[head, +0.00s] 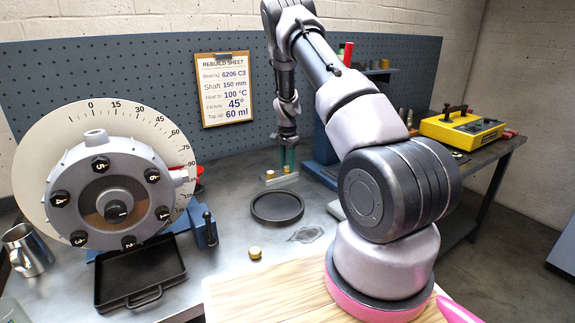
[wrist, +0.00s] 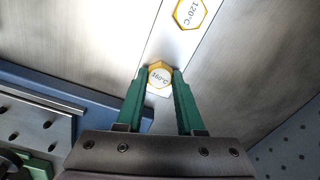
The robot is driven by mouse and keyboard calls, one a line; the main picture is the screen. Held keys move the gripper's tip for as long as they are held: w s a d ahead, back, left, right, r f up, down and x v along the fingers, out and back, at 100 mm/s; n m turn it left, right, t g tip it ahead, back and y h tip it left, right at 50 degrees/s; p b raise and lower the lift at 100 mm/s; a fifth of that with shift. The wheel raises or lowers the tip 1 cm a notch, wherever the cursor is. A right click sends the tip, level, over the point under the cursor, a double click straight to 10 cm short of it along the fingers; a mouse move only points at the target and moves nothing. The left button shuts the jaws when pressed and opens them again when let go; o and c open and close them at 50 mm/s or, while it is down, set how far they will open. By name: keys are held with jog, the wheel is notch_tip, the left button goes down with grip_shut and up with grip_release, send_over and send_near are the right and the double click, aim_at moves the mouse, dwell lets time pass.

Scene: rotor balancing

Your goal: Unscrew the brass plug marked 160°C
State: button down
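The brass hex plug marked 160°C (wrist: 160,76) sits at the near end of a light metal bar (wrist: 177,45) in the wrist view. A second brass hex plug, marked 120°C (wrist: 190,12), sits farther along the bar. In the head view, my gripper (head: 286,160) points down at the bar (head: 282,181) at the back of the bench, and the plug it straddles is mostly hidden there.
A round black tray (head: 277,207) lies in front of the bar. A small brass piece (head: 255,252) lies loose on the bench. The rotor with its dial (head: 110,190) stands at left, above a black pan (head: 140,275). A yellow device (head: 462,130) is at right.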

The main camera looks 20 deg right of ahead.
jog(key=n, duration=0.3)
jog(key=shift+n, duration=0.3)
jog(key=n, duration=0.3)
jog(key=shift+n, duration=0.4)
jog(key=n, duration=0.5)
jog(key=shift+n, duration=0.4)
jog(key=n, duration=0.5)
jog(key=shift+r, duration=0.1)
jog(key=shift+n, duration=0.4)
jog(key=n, duration=0.6)
jog(key=shift+n, duration=0.4)
jog(key=n, duration=1)
jog(key=shift+n, duration=0.4)
